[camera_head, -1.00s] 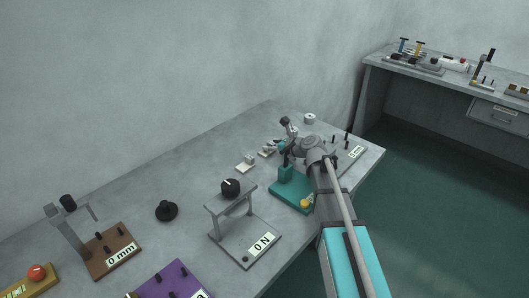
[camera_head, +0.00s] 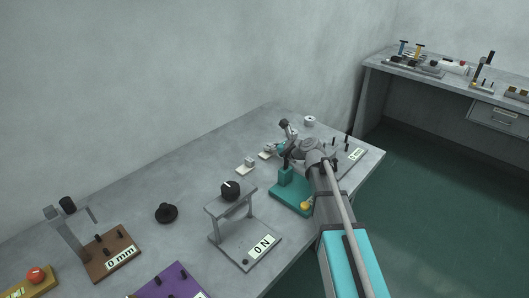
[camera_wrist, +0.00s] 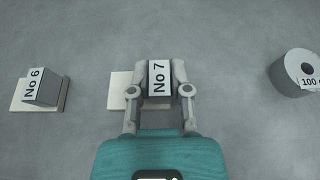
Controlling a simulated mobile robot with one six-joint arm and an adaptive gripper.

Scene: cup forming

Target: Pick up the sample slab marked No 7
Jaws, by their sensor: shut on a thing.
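The sample slab marked No 7 (camera_wrist: 159,78) is a small dark block with a white label on top. In the wrist view it stands between the two fingers of my gripper (camera_wrist: 159,82), which is shut on it. A pale square pad (camera_wrist: 119,92) shows beneath and to the left of it. I cannot tell whether the slab is clear of the pad. In the head view my gripper (camera_head: 278,148) is low over the far part of the bench, and the slab is too small to make out there.
The No 6 slab (camera_wrist: 42,88) stands on its own pad to the left. A round 100-marked weight (camera_wrist: 296,72) lies to the right. In the head view a teal stand (camera_head: 291,192) and a grey 0 N stand (camera_head: 243,240) are near my arm. Bare bench (camera_head: 130,205) lies leftward.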

